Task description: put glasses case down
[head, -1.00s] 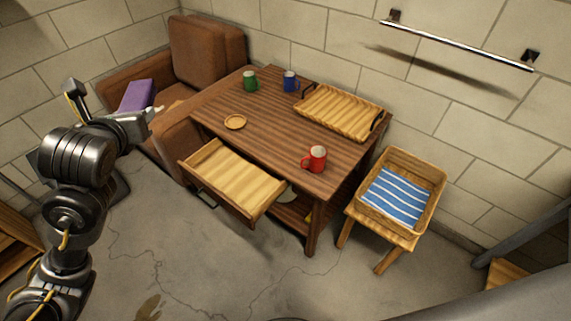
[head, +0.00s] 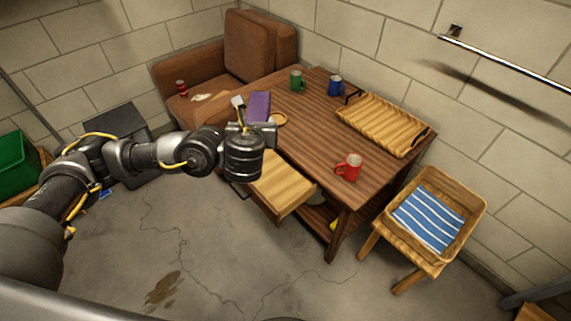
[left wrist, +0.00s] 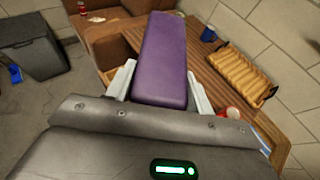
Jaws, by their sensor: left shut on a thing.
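The purple glasses case (head: 259,106) is held in my left gripper (head: 252,126), which is shut on it. In the left wrist view the case (left wrist: 162,60) points up and away between the two pale fingers (left wrist: 160,90). It looks raised off the tabletop; the exact gap cannot be told. My right gripper is not in view.
On the table stand a green mug (head: 296,81), a blue mug (head: 335,86), a red mug (head: 348,168) and a slatted tray (head: 384,124). The drawer (head: 284,185) is open below my gripper. A brown armchair (head: 247,47) adjoins the table. The table's middle is clear.

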